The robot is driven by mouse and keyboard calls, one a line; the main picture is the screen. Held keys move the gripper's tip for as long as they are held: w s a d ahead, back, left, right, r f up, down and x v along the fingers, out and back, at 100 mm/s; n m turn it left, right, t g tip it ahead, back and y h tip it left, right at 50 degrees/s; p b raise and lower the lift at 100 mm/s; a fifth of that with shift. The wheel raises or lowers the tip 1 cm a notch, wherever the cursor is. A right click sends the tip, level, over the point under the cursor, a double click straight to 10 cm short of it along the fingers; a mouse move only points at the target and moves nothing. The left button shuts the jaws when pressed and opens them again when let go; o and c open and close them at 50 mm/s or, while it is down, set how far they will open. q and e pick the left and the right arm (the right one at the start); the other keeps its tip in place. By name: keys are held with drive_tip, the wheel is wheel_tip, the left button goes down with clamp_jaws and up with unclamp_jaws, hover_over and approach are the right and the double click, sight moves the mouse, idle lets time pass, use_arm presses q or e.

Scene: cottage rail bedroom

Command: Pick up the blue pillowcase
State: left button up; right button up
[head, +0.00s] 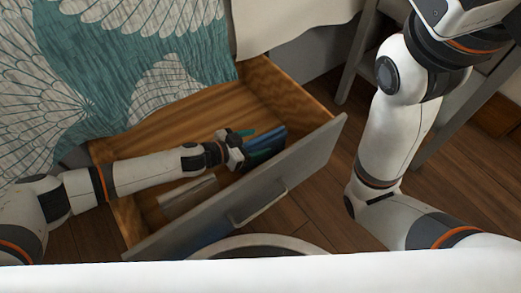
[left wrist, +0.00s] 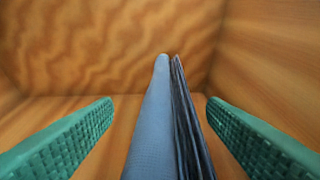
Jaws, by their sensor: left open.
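The blue pillowcase (head: 270,141) stands folded inside the open drawer, towards its right end. In the left wrist view it is a blue-grey upright fold (left wrist: 153,125) with dark folded layers (left wrist: 188,125) close beside it; I cannot tell whether these are one cloth or two. My left gripper (head: 254,144) reaches down into the drawer at the pillowcase. Its green fingers are open, one on each side of the folds, with gaps visible in the left wrist view (left wrist: 158,120). The fingers of my right gripper are out of the picture.
The wooden drawer (head: 180,135) has a grey front (head: 310,150) with a handle. A bed with a teal patterned cover (head: 90,60) is behind. A grey-legged stand (head: 357,50) is at right.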

use_arm(q)
drive_tip(key=c, duration=1.4)
drive_tip(key=shift+r, duration=0.1)
